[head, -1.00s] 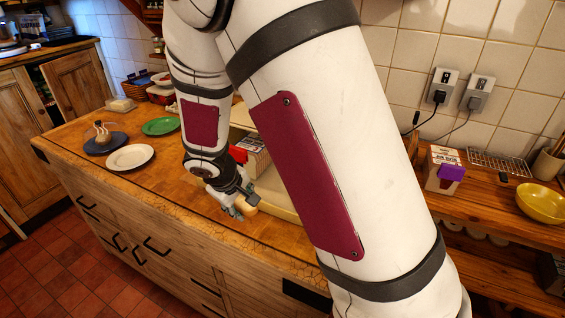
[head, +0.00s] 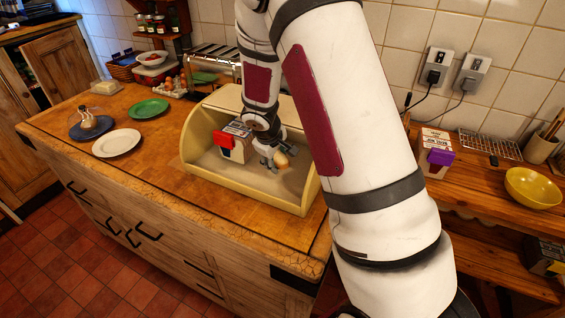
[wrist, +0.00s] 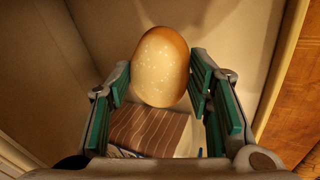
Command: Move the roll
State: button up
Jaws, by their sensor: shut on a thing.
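The roll (head: 281,160) is small, rounded and golden brown. My gripper (head: 270,158) is shut on it inside the cream bread bin (head: 247,192), whose front is open. The wrist view shows the seeded roll (wrist: 160,68) between the two green-padded fingers of my gripper (wrist: 160,84). The roll is near the bin's floor at the right of the interior; I cannot tell whether it touches the floor. My arm hides part of the bin's right side and top.
A carton with a red clip (head: 234,142) stands in the bin, left of my gripper. A white plate (head: 117,143), a green plate (head: 148,108) and a blue plate (head: 91,128) lie on the counter to the left. A carton with a purple clip (head: 435,153) stands on the right shelf.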

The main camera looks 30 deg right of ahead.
aim_at(281, 164)
jog(key=shift+w+d, duration=0.15)
jog(key=shift+d, duration=0.45)
jog(key=shift+w+d+f+p, duration=0.1)
jog(key=shift+d+f+p, duration=0.15)
jog(key=shift+f, duration=0.7)
jog(key=shift+d+f+p, duration=0.1)
jog(key=shift+f+p, duration=0.1)
jog(key=shift+f, duration=0.7)
jog(key=shift+f, duration=0.2)
jog(key=o, duration=1.1)
jog(key=shift+r, duration=0.1)
